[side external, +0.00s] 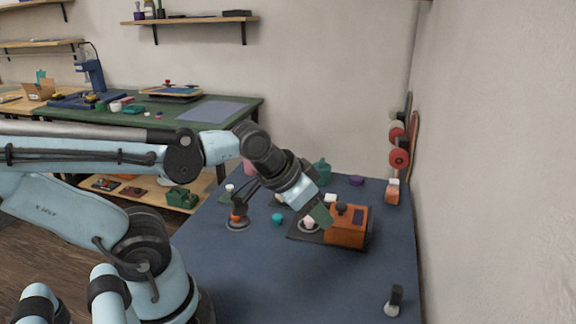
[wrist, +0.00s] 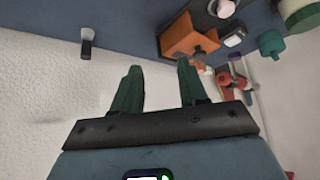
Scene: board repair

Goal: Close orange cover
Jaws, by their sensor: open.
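The orange cover (side external: 347,228) is a boxy orange piece with a dark knob (side external: 341,208) on top and a dark patch on its side. It sits on the right part of a dark flat base (side external: 302,236). A pale round part (side external: 309,223) shows on the base, left of the cover. In the wrist view the orange cover (wrist: 183,36) is near the top, beyond the fingers. My gripper (side external: 322,218) appears just left of the cover in the side view; contact cannot be told. Its green fingers are apart and empty in the wrist view (wrist: 158,75).
A teal piece (side external: 278,219) and a dark stand with an orange part (side external: 238,215) lie left of the base. A teal pot (side external: 321,172) and purple disc (side external: 356,180) are behind. A skateboard (side external: 411,140) leans on the right wall.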

